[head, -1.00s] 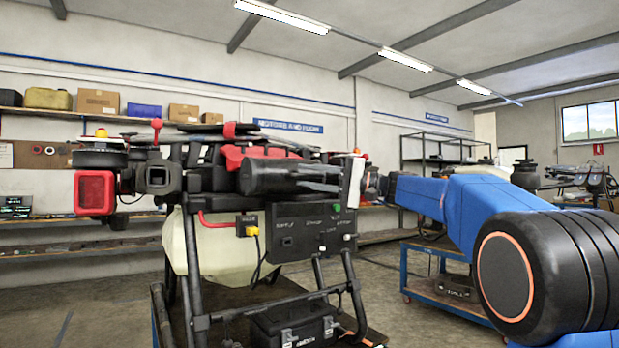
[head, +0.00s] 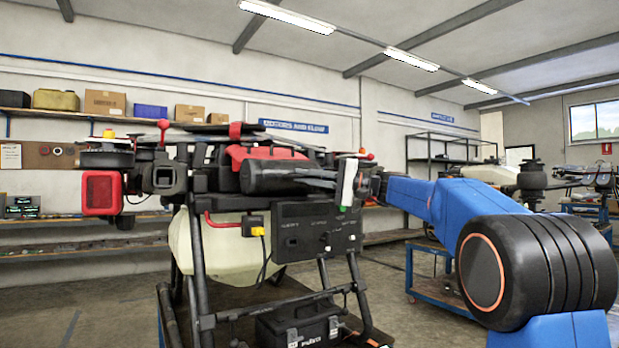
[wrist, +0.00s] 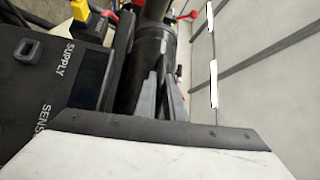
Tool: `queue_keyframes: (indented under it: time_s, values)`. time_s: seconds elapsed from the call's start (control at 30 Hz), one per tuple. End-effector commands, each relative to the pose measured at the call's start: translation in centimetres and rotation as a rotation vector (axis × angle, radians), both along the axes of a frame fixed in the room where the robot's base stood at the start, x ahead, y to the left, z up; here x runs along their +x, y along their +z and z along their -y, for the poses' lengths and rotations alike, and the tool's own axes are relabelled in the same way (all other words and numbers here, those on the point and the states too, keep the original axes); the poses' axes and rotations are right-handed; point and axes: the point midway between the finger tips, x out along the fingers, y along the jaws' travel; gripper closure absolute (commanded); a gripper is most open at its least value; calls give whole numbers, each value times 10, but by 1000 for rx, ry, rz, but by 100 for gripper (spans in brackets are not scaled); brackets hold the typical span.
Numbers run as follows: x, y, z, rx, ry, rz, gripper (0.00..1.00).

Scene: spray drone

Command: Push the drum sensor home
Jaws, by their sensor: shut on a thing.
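A black cylinder (head: 270,178), which looks like the drum, lies level across the right part of the drone (head: 270,155). It also shows in the wrist view (wrist: 152,45). My gripper (head: 312,180) reaches in from the right, its grey fingers close against the cylinder's right end. In the wrist view my gripper (wrist: 162,85) has its fingers close together. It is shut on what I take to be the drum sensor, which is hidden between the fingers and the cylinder. I cannot see how deep it sits.
A black box (head: 318,230) below the drone carries SUPPLY and SENSOR lettering, seen in the wrist view (wrist: 60,75). A yellow plug (head: 258,232) sits beside it with a hanging cable. Stand tubes and a black case (head: 298,325) are below. A blue cart (head: 435,290) stands behind my arm.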

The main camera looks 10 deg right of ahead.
Motion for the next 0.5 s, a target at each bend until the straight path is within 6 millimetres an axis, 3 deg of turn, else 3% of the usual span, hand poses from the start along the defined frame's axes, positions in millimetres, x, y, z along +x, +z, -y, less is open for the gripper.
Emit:
queue_keyframes:
  time_s: [0.17, 0.2, 0.23, 0.5]
  values:
    - [2, 0, 1, 3, -5, 0, 100]
    - [2, 1, 1, 4, -6, 0, 81]
    - [2, 0, 1, 4, -6, 0, 74]
    - [3, -1, 1, 2, -5, -3, 72]
